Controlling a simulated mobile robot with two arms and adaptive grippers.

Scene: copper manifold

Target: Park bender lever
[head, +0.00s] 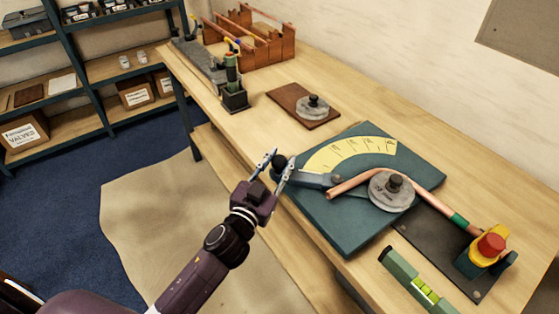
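The bender (345,237) is a dark teal plate with a yellow angle scale (350,150) and a round grey former (391,191). A bent copper pipe (343,187) runs past the former. The blue-grey bender lever (314,180) points left over the plate's left edge and ends in a black ball knob (279,161). My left gripper (281,156) has one finger on each side of the knob. I cannot tell whether the fingers press on it. My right gripper is out of view.
A red button on a yellow housing (485,250) and a green level-like block (418,279) are at the right front. A brown board with a disc (303,105), a tool holder (234,95) and a wooden rack (255,40) stand farther back. The bench (262,130) is clear between them.

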